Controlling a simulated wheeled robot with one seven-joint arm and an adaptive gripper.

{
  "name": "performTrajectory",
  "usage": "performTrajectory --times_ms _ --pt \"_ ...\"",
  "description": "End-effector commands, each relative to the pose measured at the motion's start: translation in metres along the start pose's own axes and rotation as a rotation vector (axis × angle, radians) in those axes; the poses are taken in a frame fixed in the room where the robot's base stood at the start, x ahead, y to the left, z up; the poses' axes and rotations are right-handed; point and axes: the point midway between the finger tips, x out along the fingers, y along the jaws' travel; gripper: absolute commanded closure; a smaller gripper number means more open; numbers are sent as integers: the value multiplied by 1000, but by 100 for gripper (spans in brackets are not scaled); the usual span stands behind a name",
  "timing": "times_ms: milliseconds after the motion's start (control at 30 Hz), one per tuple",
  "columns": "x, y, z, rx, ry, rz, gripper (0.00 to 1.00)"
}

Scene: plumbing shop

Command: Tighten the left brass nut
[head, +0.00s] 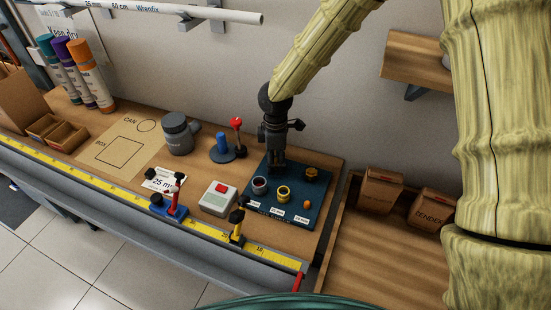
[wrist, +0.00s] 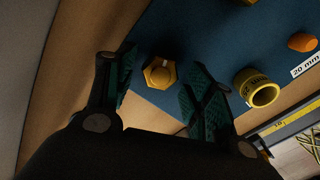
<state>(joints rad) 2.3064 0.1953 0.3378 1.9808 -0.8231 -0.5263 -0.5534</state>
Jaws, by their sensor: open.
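The left brass nut (wrist: 159,72), a yellow hexagon with a pale mark, sits on the blue board (wrist: 190,30) in the wrist view. My gripper (wrist: 163,82) is open, with one green-padded finger on each side of the nut and visible gaps to it. In the head view my gripper (head: 277,168) points down over the back left part of the blue board (head: 247,208) and hides this nut. Another brass nut (head: 311,174) stands to the right on the board. Its edge (wrist: 247,2) seems to show at the top of the wrist view.
A grey ring (head: 260,186), a yellow pipe end (head: 283,194) and an orange piece (head: 307,204) are in front on the board. A red-knobbed lever (head: 237,130) stands close left of my gripper. A red-button box (head: 219,195) and yellow-black clamp (head: 237,230) are at front left.

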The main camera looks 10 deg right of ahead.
Motion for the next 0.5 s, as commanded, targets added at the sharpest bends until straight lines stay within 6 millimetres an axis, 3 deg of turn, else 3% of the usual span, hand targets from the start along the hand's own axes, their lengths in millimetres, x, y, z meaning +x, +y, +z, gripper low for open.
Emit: performTrajectory --times_ms 267,500 --pt "1 0 0 0 0 0 47" --pt "1 0 0 0 0 0 90"
